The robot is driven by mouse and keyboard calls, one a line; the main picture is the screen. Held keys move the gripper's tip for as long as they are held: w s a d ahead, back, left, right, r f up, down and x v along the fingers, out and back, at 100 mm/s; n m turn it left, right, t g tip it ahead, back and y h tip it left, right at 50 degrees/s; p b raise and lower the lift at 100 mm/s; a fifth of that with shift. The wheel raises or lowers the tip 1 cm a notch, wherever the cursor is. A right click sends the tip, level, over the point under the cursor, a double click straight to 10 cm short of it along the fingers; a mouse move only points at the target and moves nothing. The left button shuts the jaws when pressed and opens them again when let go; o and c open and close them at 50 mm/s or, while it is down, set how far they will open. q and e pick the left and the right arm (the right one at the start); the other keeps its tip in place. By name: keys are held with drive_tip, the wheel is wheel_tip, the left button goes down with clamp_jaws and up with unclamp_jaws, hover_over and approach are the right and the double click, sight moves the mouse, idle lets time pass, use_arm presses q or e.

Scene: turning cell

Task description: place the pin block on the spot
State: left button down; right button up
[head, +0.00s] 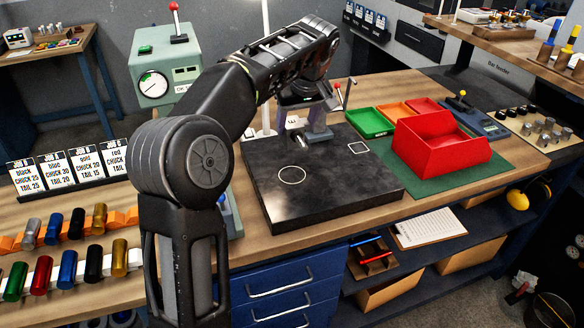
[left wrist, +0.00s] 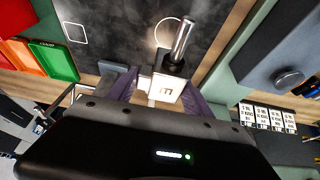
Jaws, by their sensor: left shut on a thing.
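In the head view my left gripper (head: 316,122) is over the back middle of the dark plate (head: 330,196), shut on the pin block (head: 318,138), whose pin points toward the lower left. The plate bears a white circle outline (head: 292,175) and a smaller white square outline (head: 358,148). In the left wrist view the circle (left wrist: 157,28) is partly hidden behind the pin. I cannot tell the block's exact height above the plate.
A red bin (head: 432,146) and green tray (head: 370,122) stand right of the plate. Job cards (head: 58,168) and coloured cylinders (head: 67,276) are at the left. A gauge box (head: 165,72) stands behind. Both outlines on the plate are clear.

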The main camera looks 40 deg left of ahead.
use_arm(q)
drive_tip(key=shift+s+d+r, duration=0.15)
drive_tip(key=shift+r, duration=0.15)
drive_tip(key=shift+f, duration=3.2)
drive_tip(key=shift+f+p, duration=0.35)
drive_tip(key=shift+f, duration=1.55)
drive_tip(key=shift+c, duration=2.1)
unclamp_jaws()
drive_tip(key=shift+f, duration=0.2)
